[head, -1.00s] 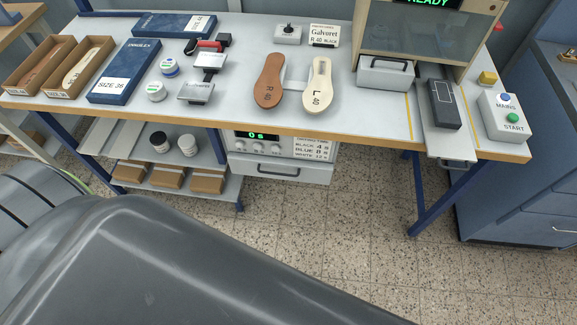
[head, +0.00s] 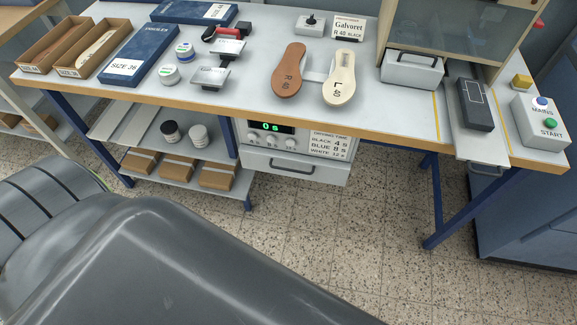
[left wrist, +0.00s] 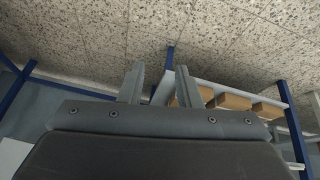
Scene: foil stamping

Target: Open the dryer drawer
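The dryer (head: 330,145) hangs under the workbench. Its green display reads 0 s, and a drying-time list for black, blue and white is beside it. The dryer drawer (head: 330,174) is the pale front below the display, with a grey bar handle (head: 291,168); it looks closed. My left gripper (left wrist: 147,84) shows in the left wrist view, its two fingers apart with nothing between them. It points over the speckled floor and is hidden in the head view, so its distance from the handle cannot be told. My right gripper is in neither view.
The workbench (head: 190,99) carries a brown and a cream insole, blue boxes, stamps and a press. A lower shelf (head: 225,188) at left holds jars and cartons; it also shows in the left wrist view. Blue table legs (head: 433,200) stand right of the dryer. The floor before it is clear.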

